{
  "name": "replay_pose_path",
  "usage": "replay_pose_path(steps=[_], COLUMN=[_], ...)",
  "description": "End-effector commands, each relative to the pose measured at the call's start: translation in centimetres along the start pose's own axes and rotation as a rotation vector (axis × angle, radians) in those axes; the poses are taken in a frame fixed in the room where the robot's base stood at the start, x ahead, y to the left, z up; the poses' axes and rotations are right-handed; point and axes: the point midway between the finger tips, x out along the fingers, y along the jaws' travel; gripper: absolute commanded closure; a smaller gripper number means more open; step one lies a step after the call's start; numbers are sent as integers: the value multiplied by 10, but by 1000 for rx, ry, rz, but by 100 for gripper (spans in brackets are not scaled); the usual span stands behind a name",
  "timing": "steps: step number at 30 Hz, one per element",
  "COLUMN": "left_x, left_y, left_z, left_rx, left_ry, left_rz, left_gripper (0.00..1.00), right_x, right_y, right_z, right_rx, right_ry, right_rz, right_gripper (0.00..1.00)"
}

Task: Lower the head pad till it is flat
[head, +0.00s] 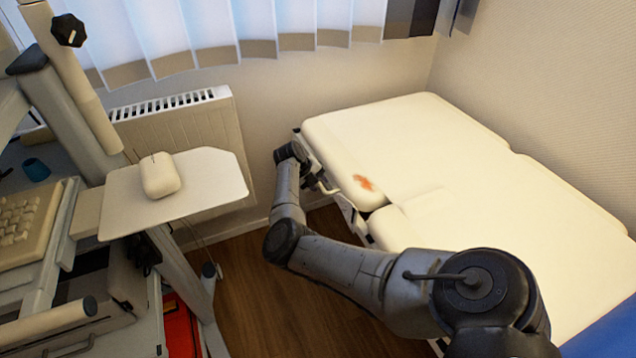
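The head pad (395,130) is the cream far section of the couch, with an orange-red stain near its left front corner. It looks nearly level with the longer cream section (490,215); a seam parts them, and I cannot tell if a slight tilt is left. My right arm reaches in from the lower right. My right gripper (320,183) is beside the pad's left edge, at a light-coloured lever or frame part below it. The fingers are small and partly hidden, so their opening and any contact are unclear. My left gripper is out of view.
A trolley with a white shelf (205,185), a mouse (160,175) and a keyboard (18,222) stands left. A radiator (185,125) and curtains are behind. Wood floor (245,290) is open between trolley and couch. Walls close off the couch's far and right sides.

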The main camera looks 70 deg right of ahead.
Motion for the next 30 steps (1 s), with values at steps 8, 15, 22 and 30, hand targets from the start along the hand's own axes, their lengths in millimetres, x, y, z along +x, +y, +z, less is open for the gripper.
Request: replay_pose_path(steps=[8,15,22,30], left_x=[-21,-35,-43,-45], left_y=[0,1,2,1], left_z=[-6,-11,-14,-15], left_rx=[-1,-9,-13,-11], left_ry=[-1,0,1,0], left_rz=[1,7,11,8], left_gripper=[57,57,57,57], right_x=[-50,-95,-123,-134], right_y=[-1,-1,0,1], right_z=[0,0,0,0], right_rx=[0,-1,-2,-1], right_ry=[-3,-2,-1,0], right_rz=[3,2,2,1], right_gripper=[61,61,61,61])
